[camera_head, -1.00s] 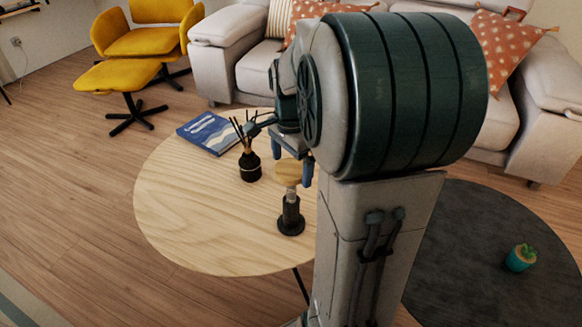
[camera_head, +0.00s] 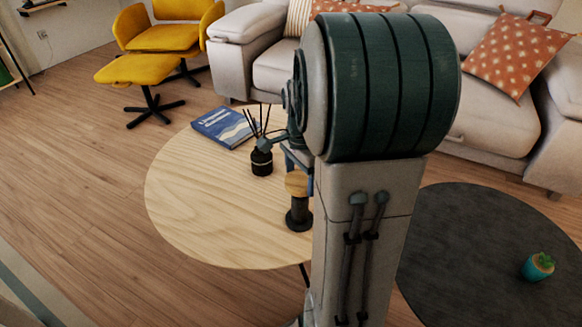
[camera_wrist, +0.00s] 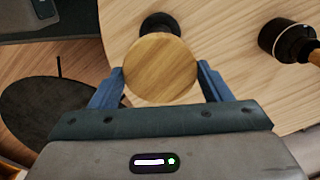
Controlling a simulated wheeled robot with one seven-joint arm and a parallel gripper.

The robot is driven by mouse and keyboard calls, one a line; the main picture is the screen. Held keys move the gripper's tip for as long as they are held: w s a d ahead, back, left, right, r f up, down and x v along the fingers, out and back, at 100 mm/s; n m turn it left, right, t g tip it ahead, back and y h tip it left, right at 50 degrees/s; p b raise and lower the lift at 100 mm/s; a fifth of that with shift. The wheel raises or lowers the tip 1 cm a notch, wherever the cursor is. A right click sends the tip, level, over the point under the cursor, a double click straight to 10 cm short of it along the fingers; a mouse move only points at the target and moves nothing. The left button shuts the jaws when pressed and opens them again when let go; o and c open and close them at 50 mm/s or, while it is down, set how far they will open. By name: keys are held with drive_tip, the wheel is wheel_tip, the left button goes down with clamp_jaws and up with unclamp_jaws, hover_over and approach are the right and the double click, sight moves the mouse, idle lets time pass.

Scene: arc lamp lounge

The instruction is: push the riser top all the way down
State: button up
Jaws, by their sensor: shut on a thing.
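The riser stands upright on the light wooden round table (camera_head: 190,200). It has a black base (camera_head: 299,218) and a round wooden top (camera_head: 297,184). The top sits low over the dark body, with no pale stem showing between them. In the wrist view the riser top (camera_wrist: 160,69) fills the space between the blue fingers of my gripper (camera_wrist: 160,78), one on each side. My gripper is shut on the top. The black base (camera_wrist: 160,24) shows behind it, partly hidden. In the head view my arm hides most of the gripper.
A black reed diffuser (camera_head: 262,160) stands close behind the riser; it also shows in the wrist view (camera_wrist: 285,40). A blue book (camera_head: 225,127) lies at the table's back. A dark round table (camera_head: 470,250) with a potted cactus (camera_head: 538,266) is at the right. The table's left side is clear.

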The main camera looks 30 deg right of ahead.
drive_tip(key=shift+s+d+f, duration=0.1)
drive_tip(key=shift+s+f, duration=0.05)
drive_tip(key=shift+f, duration=1.05)
drive_tip(key=o, duration=1.4)
drive_tip(key=shift+f, duration=0.1)
wheel_tip(320, 180, up, 14)
drive_tip(key=p, duration=0.5)
drive_tip(key=shift+p, duration=0.3)
